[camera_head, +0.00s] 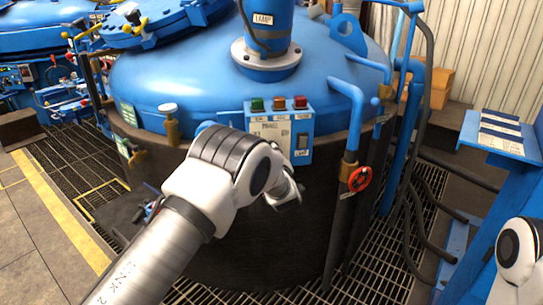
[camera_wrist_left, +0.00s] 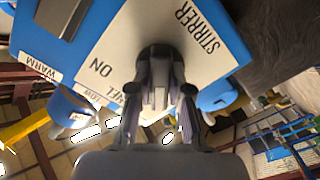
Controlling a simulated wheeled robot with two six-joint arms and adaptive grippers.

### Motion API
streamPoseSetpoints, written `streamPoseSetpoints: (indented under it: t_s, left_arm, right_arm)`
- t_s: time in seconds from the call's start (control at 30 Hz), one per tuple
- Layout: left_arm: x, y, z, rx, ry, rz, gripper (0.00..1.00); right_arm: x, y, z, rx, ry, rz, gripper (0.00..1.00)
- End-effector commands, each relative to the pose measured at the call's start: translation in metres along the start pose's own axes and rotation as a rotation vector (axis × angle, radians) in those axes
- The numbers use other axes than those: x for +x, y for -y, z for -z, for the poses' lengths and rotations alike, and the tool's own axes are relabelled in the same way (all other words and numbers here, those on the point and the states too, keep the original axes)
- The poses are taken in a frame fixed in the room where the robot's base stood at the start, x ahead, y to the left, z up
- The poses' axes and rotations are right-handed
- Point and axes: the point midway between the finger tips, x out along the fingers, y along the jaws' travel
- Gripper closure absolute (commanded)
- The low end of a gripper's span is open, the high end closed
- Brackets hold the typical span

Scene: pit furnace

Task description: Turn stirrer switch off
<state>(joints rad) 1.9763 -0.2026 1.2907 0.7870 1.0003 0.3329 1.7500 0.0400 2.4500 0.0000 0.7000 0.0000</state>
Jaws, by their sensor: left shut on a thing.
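The blue control panel (camera_head: 303,150) with a white label plate stands on the front of the large blue vessel. In the left wrist view the label plate (camera_wrist_left: 112,48) reads STIRRER and ON. A dark switch knob (camera_wrist_left: 158,54) sits on the plate between these words. My left gripper (camera_wrist_left: 160,88) has its two fingers closed around this knob. In the head view my left wrist covers the panel's lower left part, and the fingers and knob are hidden. Part of my right arm shows at the right edge, but its gripper is out of frame.
Green and red lamps (camera_head: 279,103) line the panel's top. A blue pipe with a red valve wheel (camera_head: 360,179) stands right of the panel. A brass fitting (camera_head: 171,125) is to the left. A blue stand (camera_head: 497,137) is at the right.

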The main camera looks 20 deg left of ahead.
Motion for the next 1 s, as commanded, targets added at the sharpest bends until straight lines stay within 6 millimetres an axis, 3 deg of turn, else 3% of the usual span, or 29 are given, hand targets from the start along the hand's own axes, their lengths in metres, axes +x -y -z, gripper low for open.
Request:
streamPoseSetpoints:
  t_s: [0.67,0.7,0.73,0.77,1.0]
  left_arm:
    - [0.0002,-0.0010,0.0007,-0.073,-0.001,-0.001,1.00]
    - [0.0003,-0.0010,0.0007,-0.073,-0.001,-0.001,0.71]
    - [0.0002,-0.0009,0.0007,-0.072,-0.001,-0.001,0.61]
    - [0.0002,-0.0009,0.0006,-0.072,-0.001,-0.001,0.56]
    - [0.0000,-0.0004,0.0003,-0.071,0.000,-0.001,0.56]
  right_arm:
    - [0.0046,0.0000,0.0000,0.000,0.000,0.000,1.00]
    - [0.0046,0.0000,0.0000,0.000,0.000,0.000,1.00]
    - [0.0046,0.0000,0.0000,0.000,0.000,0.000,1.00]
    - [0.0046,0.0000,0.0000,0.000,0.000,0.000,1.00]
    - [0.0046,0.0000,0.0000,0.000,0.000,0.000,1.00]
